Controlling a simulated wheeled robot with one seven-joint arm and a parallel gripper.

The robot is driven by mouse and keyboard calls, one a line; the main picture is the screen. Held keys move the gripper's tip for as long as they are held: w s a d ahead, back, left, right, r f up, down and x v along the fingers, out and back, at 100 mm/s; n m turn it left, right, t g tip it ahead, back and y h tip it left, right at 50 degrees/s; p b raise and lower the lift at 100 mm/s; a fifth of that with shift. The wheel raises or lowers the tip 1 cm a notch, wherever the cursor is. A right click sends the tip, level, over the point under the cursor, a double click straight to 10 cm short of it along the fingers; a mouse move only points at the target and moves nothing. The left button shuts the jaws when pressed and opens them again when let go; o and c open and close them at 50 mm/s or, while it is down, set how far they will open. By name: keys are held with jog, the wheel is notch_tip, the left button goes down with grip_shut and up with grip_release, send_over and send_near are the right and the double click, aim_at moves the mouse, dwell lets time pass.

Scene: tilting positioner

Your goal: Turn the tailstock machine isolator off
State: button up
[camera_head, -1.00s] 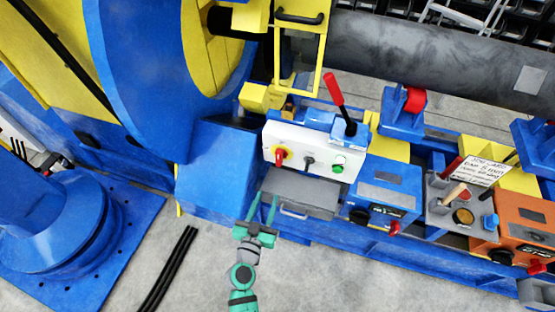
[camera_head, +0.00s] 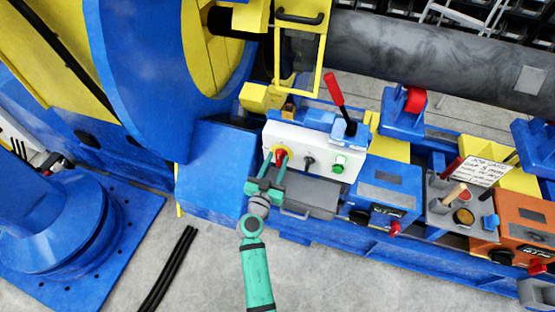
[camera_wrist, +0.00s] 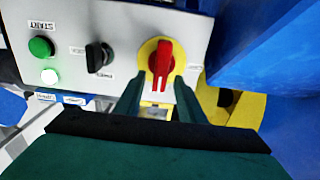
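The isolator is a red rotary handle on a yellow plate (camera_wrist: 161,62), on the left part of a white control panel (camera_head: 320,144). It shows in the head view (camera_head: 282,154), partly hidden by my gripper. In the wrist view the handle stands roughly upright in the picture. My gripper (camera_wrist: 157,88) is open, its two green fingers pointing at the panel. The fingertips are just below the handle's middle, one to each side of it. I cannot tell whether they touch it. In the head view my gripper (camera_head: 271,168) is close in front of the panel.
A black selector knob (camera_wrist: 98,56) and a green button (camera_wrist: 41,47) with a lit lamp (camera_wrist: 49,76) share the panel. A grey drawer box (camera_head: 312,197) sits below. A red-knobbed lever (camera_head: 333,88) rises behind. Blue housing (camera_head: 215,165) stands left.

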jog(key=shift+w+d, duration=0.15)
jog(key=shift+w, duration=0.35)
grip_shut()
